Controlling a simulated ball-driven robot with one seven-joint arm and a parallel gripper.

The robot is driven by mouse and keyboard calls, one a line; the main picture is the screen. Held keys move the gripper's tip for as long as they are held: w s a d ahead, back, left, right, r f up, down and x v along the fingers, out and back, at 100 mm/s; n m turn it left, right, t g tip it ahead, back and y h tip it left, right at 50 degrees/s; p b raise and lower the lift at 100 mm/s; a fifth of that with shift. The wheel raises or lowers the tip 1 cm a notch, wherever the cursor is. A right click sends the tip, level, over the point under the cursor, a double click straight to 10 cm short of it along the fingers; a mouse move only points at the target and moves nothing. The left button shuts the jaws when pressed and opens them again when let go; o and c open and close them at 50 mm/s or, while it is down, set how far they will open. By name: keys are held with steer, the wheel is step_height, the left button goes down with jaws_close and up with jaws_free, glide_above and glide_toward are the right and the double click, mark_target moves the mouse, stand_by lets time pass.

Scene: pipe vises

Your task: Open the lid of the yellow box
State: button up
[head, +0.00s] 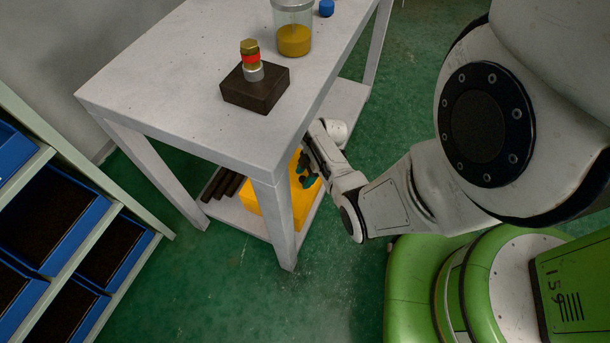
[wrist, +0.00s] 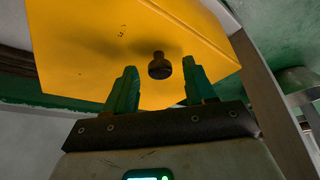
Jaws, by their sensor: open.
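The yellow box (head: 304,203) sits on the lower shelf of the grey table, partly hidden by the table leg and by my arm in the head view. In the wrist view the yellow box (wrist: 90,50) fills the upper middle, with a dark round knob (wrist: 159,66) on its face. My gripper (wrist: 157,82) is open, its two green fingers on either side of the knob in the picture. I cannot tell whether the knob lies fully between them in depth. In the head view my gripper (head: 307,172) is at the box, under the table top.
The table top (head: 180,75) is above my arm, and a table leg (head: 275,220) stands close to the box. Dark pipes (head: 222,184) lie left of the box on the shelf. A brown block with a fitting (head: 255,88) and a jar (head: 293,38) stand on top. Blue bins (head: 50,220) are at left.

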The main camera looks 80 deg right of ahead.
steer(key=shift+c, duration=0.5)
jaws_close()
